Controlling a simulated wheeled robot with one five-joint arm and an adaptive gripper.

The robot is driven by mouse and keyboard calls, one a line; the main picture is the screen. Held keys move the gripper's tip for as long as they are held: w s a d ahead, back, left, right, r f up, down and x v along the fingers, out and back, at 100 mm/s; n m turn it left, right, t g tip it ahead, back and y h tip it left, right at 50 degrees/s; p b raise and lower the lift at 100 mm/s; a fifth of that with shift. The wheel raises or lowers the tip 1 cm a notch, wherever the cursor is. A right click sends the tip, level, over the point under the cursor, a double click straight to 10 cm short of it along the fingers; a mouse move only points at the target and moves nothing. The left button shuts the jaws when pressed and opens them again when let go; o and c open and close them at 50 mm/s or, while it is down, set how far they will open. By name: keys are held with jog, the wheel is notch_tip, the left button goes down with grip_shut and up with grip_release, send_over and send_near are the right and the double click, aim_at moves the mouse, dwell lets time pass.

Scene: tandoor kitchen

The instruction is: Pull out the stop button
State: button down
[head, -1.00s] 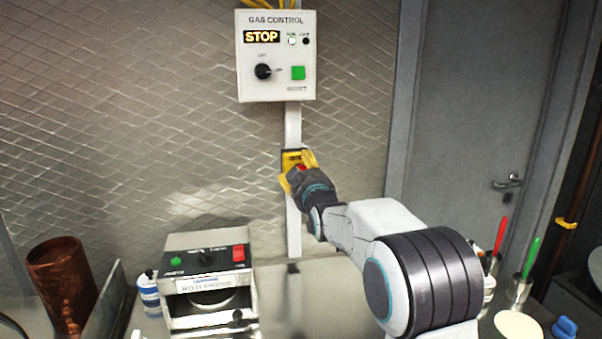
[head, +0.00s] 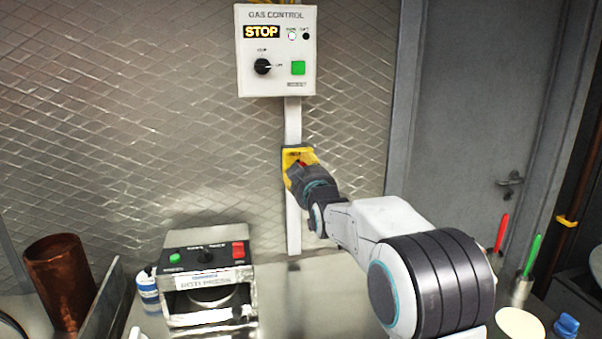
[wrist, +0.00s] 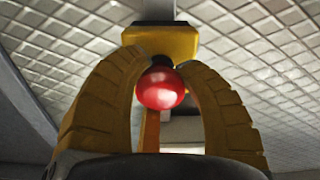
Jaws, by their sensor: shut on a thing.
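The stop button is a round red knob (wrist: 160,88) on a yellow box (wrist: 160,42) in the wrist view. In the head view the yellow box (head: 291,155) is fixed to the white vertical conduit below the gas control panel, and a bit of the red knob (head: 302,163) shows. My gripper (wrist: 160,80) has its yellow fingers on both sides of the knob and is shut on it. In the head view my gripper (head: 300,168) reaches the box and hides most of the knob.
The white gas control panel (head: 277,80) above shows a lit STOP sign, a black dial and a green button. A roti press (head: 207,300) stands on the counter at lower left, beside a copper pot (head: 62,283). Red- and green-handled tools stand at right.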

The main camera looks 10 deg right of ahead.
jog(key=shift+s+f+b, duration=0.3)
jog(key=shift+f+b, duration=0.1)
jog(key=shift+b, duration=0.1)
jog(key=shift+r, duration=0.1)
jog(key=c, duration=1.2)
grip_release()
jog(key=shift+s, duration=0.1)
jog(key=shift+o, duration=0.9)
jog(key=shift+s, duration=0.1)
jog(key=o, duration=0.3)
jog(key=shift+r, duration=0.15)
jog(key=shift+s, duration=0.1)
jog(key=s, duration=1.1)
jog(key=shift+s, duration=0.4)
